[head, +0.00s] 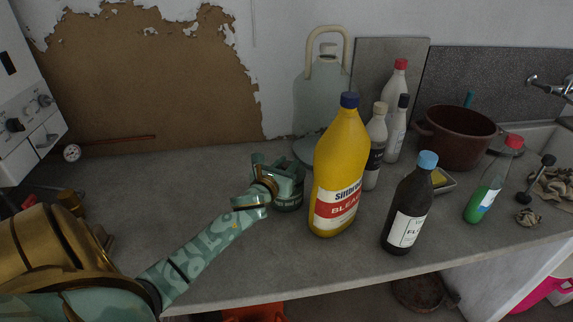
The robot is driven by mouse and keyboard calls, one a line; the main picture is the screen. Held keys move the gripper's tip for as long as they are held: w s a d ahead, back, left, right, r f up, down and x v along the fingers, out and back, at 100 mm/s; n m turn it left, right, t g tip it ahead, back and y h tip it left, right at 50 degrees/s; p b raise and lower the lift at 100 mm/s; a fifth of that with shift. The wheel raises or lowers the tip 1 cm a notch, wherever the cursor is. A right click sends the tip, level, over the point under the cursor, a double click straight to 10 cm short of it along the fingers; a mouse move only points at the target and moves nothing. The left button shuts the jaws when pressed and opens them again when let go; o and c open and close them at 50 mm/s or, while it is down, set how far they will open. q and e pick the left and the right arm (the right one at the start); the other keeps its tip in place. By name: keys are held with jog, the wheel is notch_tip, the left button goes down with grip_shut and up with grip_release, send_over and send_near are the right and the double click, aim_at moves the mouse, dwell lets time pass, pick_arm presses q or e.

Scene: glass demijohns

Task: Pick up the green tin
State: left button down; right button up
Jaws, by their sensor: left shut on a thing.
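The green tin (289,201) is a small, dark green can with a pale label band, just left of the yellow bleach bottle in the head view. My left gripper (281,168) comes in from the left and is shut on the tin, hiding much of its upper part. I cannot tell whether the tin's base touches the grey worktop (190,190). My right gripper is not in view.
The yellow bleach bottle (341,165) stands close right of the tin. A glass demijohn (318,97) stands behind. Further right are a dark brown bottle (408,205), several other bottles and a dark red pot (457,140). The worktop's left part is mostly clear.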

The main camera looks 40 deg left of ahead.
pick_arm(q)
jog(key=shift+f, duration=0.2)
jog(key=c, duration=1.1)
grip_release()
jog(key=shift+c, duration=0.2)
